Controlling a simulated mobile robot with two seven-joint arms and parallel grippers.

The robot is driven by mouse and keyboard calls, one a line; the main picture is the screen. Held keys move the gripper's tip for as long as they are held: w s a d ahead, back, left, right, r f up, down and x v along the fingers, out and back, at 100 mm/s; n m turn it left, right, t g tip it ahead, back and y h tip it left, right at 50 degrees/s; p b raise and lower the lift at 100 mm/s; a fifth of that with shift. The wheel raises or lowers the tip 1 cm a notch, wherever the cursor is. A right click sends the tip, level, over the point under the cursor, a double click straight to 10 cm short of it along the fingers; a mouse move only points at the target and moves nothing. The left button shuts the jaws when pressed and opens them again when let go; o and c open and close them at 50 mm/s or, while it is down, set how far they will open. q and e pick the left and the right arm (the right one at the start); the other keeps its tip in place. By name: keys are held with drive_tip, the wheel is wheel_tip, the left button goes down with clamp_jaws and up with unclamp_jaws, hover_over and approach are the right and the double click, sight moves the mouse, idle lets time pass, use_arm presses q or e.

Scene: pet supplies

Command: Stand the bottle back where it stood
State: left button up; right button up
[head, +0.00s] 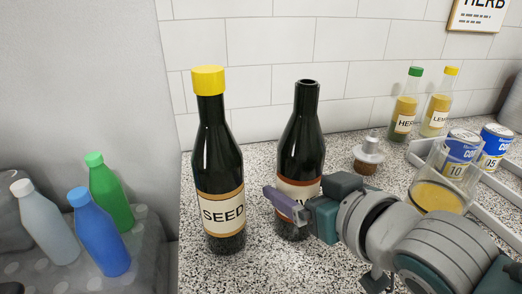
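A dark bottle (302,140) with no cap and a partly covered label stands upright, or nearly so, on the speckled counter. My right gripper (292,203) reaches in from the right at label height. One purple finger crosses the front of this bottle; the other finger is hidden. I cannot tell whether the fingers press on the glass or whether the bottle's base touches the counter. A similar dark bottle (217,160) with a yellow cap and a SEED label stands upright to the left, apart from it. My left gripper is not in view.
The counter (270,160) has a little free room between the two dark bottles. A grey-capped shaker (368,155), a glass jar (437,190), cans (493,145) and small bottles (405,105) stand right. Coloured bottles (100,230) rest on a lower grey surface left.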

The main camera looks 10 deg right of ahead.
drive_tip(key=shift+o, duration=0.7)
drive_tip(key=shift+r, duration=0.1)
drive_tip(key=shift+s+r, duration=0.1)
drive_tip(key=shift+r, duration=0.1)
drive_tip(key=s+d+g+h+p, duration=0.1)
drive_tip(key=s+g, duration=0.3)
drive_tip(key=s, duration=0.9)
drive_tip(key=s+d+g+h+p, duration=0.1)
drive_tip(key=s+d+g, duration=0.3)
drive_tip(key=s, duration=0.8)
drive_tip(key=shift+s+d+r+m+g+h, duration=0.2)
drive_tip(key=shift+s+r+m+g+h, duration=0.15)
drive_tip(key=shift+g, duration=0.45)
drive_tip(key=shift+f, duration=0.1)
